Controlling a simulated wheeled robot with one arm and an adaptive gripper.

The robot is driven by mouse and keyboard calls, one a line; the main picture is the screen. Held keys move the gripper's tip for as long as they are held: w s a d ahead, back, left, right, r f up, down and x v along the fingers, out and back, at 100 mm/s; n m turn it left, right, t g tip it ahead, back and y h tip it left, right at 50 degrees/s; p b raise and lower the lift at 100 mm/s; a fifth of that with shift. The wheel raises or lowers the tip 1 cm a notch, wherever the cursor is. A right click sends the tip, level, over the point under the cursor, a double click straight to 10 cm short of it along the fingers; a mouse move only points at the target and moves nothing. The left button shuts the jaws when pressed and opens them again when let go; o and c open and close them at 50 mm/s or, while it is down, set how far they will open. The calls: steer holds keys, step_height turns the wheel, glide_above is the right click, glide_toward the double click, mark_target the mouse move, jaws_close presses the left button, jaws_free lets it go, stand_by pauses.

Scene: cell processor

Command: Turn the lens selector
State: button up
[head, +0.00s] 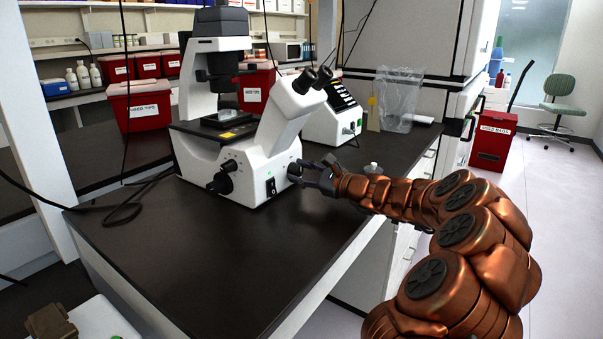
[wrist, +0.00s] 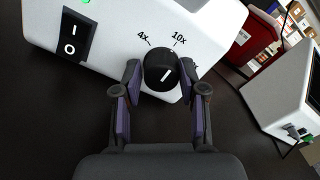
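The lens selector is a round black knob (wrist: 161,66) on the white microscope body, with a short white mark on its face. Labels 4x and 10x show above it; a third label at its right is partly hidden by a finger. My gripper (wrist: 160,72) has one finger on each side of the knob, open, with a narrow gap seeming to remain at the fingertips. I cannot tell for sure whether either finger touches. In the head view the microscope (head: 222,172) stands on the dark bench, and my gripper (head: 306,174) reaches its right side from the right.
A black power switch (wrist: 75,36) sits left of the knob. A white device (head: 333,112) and a clear bag (head: 398,98) stand behind on the bench (head: 200,262). Red bins (head: 140,105) stand at the back left. The bench front is clear.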

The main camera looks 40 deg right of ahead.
steer(key=o, duration=0.3)
steer(key=v, duration=1.2)
stand_by(0.6)
